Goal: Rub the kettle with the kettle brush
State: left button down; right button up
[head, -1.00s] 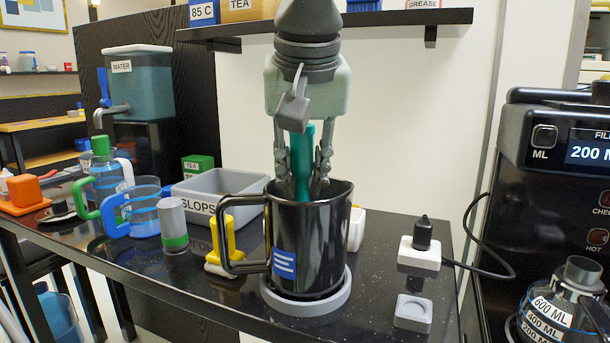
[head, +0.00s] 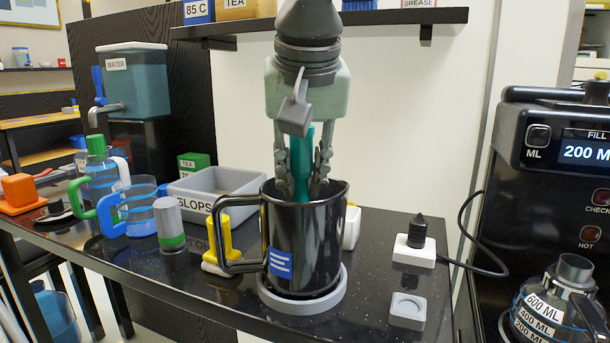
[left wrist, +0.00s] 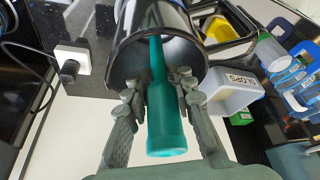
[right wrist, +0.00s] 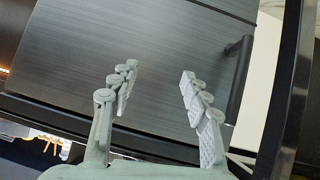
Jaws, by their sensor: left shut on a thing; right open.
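The black kettle (head: 318,240) with a blue label stands upright on a round grey base at the counter's front edge, its handle to the left. My left gripper (head: 303,188) points down at its open top and is shut on the teal handle of the kettle brush (head: 304,160). The brush's lower end is hidden inside the kettle in the head view. In the left wrist view the brush (left wrist: 166,115) runs from between the fingers into the kettle's mouth (left wrist: 130,65). My right gripper (right wrist: 155,95) is open and empty, facing a dark panel with a handle.
Left of the kettle are a yellow-handled brush (head: 221,245), a grey slops bin (head: 180,190), a green-banded canister (head: 169,225) and clear jugs (head: 137,212). Right are a white socket block (head: 413,250) with a cable and a grey square holder (head: 407,311). A shelf (head: 390,18) hangs behind my arm.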

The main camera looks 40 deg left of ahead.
pick_arm(q)
jog(key=shift+s+a, duration=0.15)
jog(key=shift+s, duration=0.1)
jog(key=shift+w+d+r+p, duration=0.1)
jog(key=shift+w+d+p, duration=0.2)
jog(key=shift+w, duration=0.15)
jog(key=shift+s+a, duration=0.1)
jog(key=shift+s+a, duration=0.45)
jog(key=shift+s, duration=0.3)
